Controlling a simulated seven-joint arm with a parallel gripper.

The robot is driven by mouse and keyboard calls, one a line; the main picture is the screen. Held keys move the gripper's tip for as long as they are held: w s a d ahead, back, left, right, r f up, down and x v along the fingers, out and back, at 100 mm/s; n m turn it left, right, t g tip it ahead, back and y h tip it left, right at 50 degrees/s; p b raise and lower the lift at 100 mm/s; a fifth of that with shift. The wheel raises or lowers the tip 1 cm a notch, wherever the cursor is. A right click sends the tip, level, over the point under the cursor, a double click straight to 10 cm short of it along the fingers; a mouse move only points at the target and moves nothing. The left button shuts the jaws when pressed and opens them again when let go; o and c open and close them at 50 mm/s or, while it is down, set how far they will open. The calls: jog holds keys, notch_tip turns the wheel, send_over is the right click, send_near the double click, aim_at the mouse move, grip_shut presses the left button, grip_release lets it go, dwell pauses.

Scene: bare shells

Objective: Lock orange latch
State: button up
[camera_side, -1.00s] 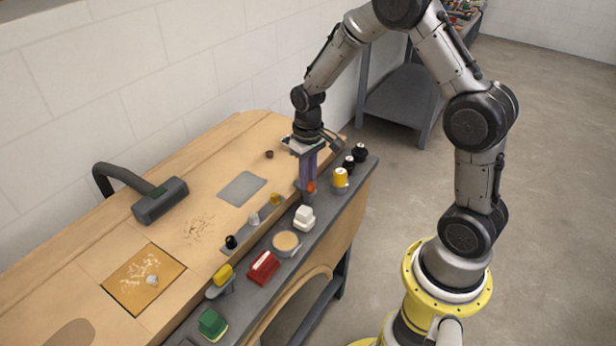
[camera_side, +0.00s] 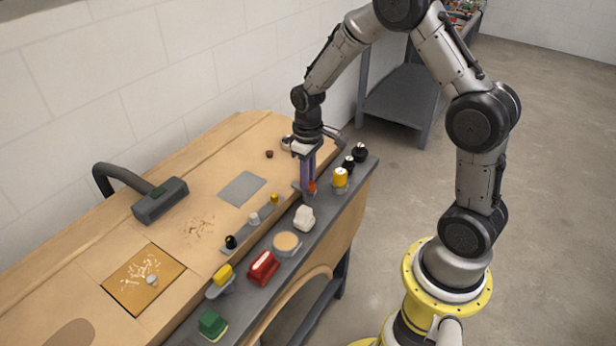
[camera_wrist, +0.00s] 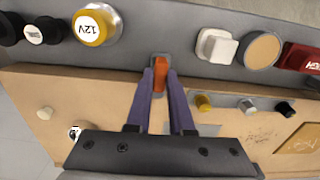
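The orange latch (camera_wrist: 160,72) is a small orange lever on a grey base in the panel strip. In the side view the latch (camera_side: 312,187) shows only as a small orange patch beside the fingertips. My gripper (camera_side: 307,187) points down at it from above, with two long purple fingers. In the wrist view my gripper (camera_wrist: 160,75) has one fingertip on each side of the orange lever. The fingers lie very close to it, and I cannot tell whether they press on it.
A yellow 12V knob (camera_side: 340,177) and black knobs (camera_side: 354,160) stand close on one side. A white switch (camera_side: 304,217), a round beige button (camera_side: 287,243) and a red switch (camera_side: 263,267) line the other side. A dark hose-like tool (camera_side: 160,200) lies on the wooden bench.

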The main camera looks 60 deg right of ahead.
jog(key=o, duration=0.4)
jog(key=shift+o, duration=0.2)
jog(key=shift+r, duration=0.15)
notch_tip(320, 180, up, 14)
jog(key=shift+f, duration=0.2)
jog(key=s+a+r+n+t, duration=0.1)
jog(key=s+a+r+t, duration=0.4)
jog(key=s+r, duration=0.55)
jog(key=s+a+f, duration=0.1)
jog(key=s, duration=0.4)
jog(key=s+a+f+m, duration=0.1)
jog(key=s+a+f, duration=0.1)
jog(key=s, duration=0.3)
jog(key=shift+s+a+f+t, duration=0.15)
jog(key=shift+a+f+t, duration=0.1)
jog(key=shift+t, duration=0.05)
